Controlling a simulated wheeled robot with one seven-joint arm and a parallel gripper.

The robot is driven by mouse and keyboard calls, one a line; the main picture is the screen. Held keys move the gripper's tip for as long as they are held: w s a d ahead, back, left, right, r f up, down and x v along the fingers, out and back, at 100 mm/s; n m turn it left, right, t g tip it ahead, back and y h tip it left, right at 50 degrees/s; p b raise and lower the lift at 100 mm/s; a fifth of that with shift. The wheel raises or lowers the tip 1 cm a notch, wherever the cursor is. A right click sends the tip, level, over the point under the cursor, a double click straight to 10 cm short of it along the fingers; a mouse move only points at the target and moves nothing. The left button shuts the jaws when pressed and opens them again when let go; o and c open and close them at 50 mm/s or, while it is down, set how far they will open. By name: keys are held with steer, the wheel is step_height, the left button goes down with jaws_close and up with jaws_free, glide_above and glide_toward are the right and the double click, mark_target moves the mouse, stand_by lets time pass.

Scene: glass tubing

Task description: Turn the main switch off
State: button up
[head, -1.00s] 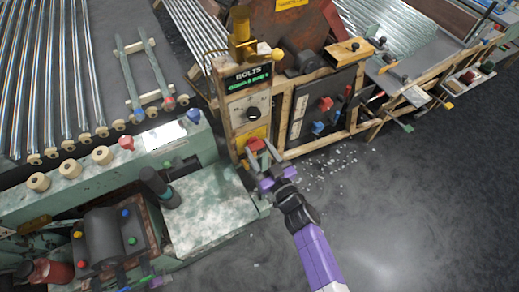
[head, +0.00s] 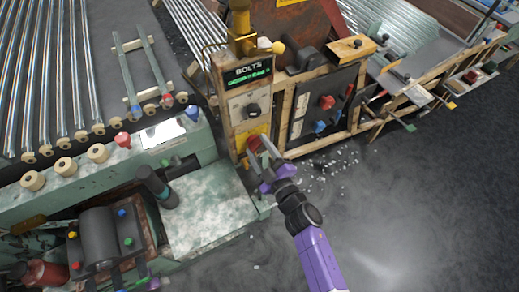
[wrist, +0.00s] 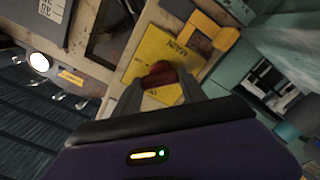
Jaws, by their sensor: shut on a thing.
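The main switch is a red knob (wrist: 160,75) on a yellow plate (wrist: 150,52) marked "MAIN" in the wrist view. In the head view the red knob (head: 253,144) is low on the front of the wooden-framed panel, below the "BOLTS" display (head: 248,72). My gripper (wrist: 160,88) is shut on the red knob, one finger on each side of it. In the head view my gripper (head: 261,151) is at the knob and partly covers it and its plate. The knob's exact setting is hard to read.
A black dial (head: 253,110) sits above the switch. To the right is a dark panel with red and blue knobs (head: 327,102). A green machine (head: 205,210) stands close at left. The floor (head: 400,200) at right is open, with white bits scattered near the panel.

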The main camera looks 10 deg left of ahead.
steer(key=n+b, duration=0.1)
steer(key=n, duration=0.3)
steer(key=shift+f+n, duration=0.1)
steer(key=shift+n, duration=0.2)
steer(key=shift+s+a+n+b, duration=0.1)
steer(key=shift+n+b, duration=0.75)
steer(key=shift+n, duration=1.45)
steer(key=o, duration=1.4)
steer(key=shift+c, duration=0.2)
steer(key=p+v, duration=0.1)
steer(key=v, duration=0.6)
steer(key=shift+s+d, duration=0.25)
steer(key=shift+s, duration=0.1)
